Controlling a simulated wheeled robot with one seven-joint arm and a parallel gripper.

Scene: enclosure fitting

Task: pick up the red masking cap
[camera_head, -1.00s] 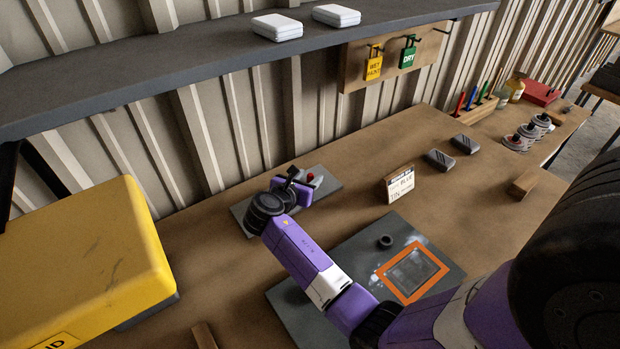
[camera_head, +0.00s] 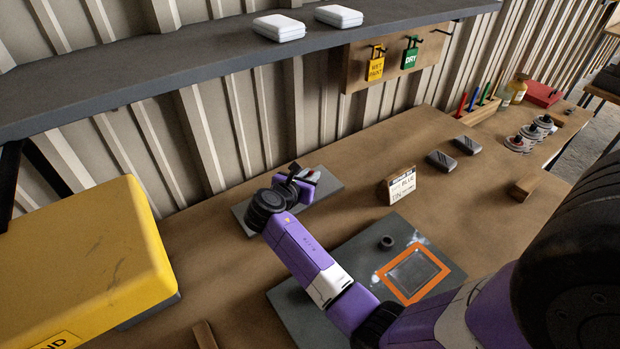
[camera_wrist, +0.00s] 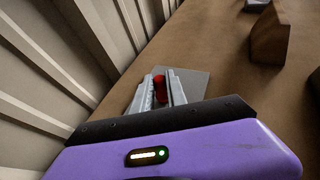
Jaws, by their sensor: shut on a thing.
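The red masking cap (camera_wrist: 159,86) sits between the two fingers of my gripper (camera_wrist: 160,90) in the wrist view. The fingers are shut on it from both sides. In the head view my gripper (camera_head: 304,176) is above the grey mat (camera_head: 328,184) near the wall, and my own wrist hides most of the mat's left part. The cap is hardly visible there, only a small trace of red at the fingers. The mat also shows behind the fingers in the wrist view (camera_wrist: 196,82).
A second grey mat with an orange frame (camera_head: 432,287) and a small dark ring (camera_head: 386,242) lies nearer. A label card (camera_head: 402,184) stands on the bench. A yellow case (camera_head: 80,260) is at left. A grey shelf (camera_head: 200,85) overhangs the back.

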